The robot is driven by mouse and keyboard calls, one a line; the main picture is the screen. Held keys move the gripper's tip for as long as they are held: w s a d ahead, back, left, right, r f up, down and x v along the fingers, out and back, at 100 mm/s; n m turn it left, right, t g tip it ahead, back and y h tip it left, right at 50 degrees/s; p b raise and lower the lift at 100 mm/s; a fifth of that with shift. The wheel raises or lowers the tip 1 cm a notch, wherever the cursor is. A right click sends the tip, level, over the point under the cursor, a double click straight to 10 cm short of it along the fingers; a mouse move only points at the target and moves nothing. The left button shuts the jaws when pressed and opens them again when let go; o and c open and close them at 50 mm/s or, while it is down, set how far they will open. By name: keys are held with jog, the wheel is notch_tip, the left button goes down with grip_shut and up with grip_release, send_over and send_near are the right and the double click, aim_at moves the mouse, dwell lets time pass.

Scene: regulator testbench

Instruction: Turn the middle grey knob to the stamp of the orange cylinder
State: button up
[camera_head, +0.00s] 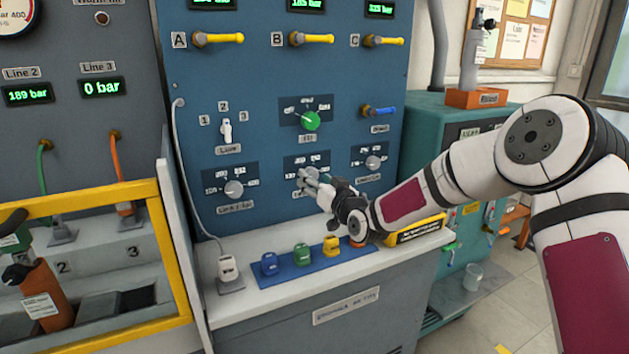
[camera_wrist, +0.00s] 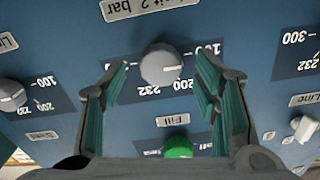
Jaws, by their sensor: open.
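The middle grey knob (camera_wrist: 162,66) sits on a dark dial plate in the wrist view, which sees the panel upside down. Its white mark points to the picture's right, roughly between the printed 100 and 200; 232 stands beside 200. My gripper (camera_wrist: 162,80) is open, with its green-padded fingers on either side of the knob and no clear contact. In the head view my gripper (camera_head: 318,180) partly covers the knob and its plate. The orange cylinder (camera_head: 45,295) stands at the lower left with a white label, whose stamp is too small to read.
Grey knobs flank it on the left (camera_head: 234,188) and right (camera_head: 373,162). A green knob (camera_head: 310,121) is above. Below, a shelf carries a blue tray (camera_head: 285,276) with small coloured blocks and a cabled white plug (camera_head: 228,268). A yellow frame (camera_head: 165,250) borders the left bench.

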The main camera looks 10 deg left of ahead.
jog(key=shift+w+a, duration=0.45)
jog(key=shift+w, duration=0.15)
jog(key=shift+c, duration=0.2)
jog(key=c, duration=1.1)
jog(key=shift+m, duration=0.3)
jog(key=m+b, duration=0.4)
jog(key=m, duration=0.7)
jog(key=shift+b, duration=0.4)
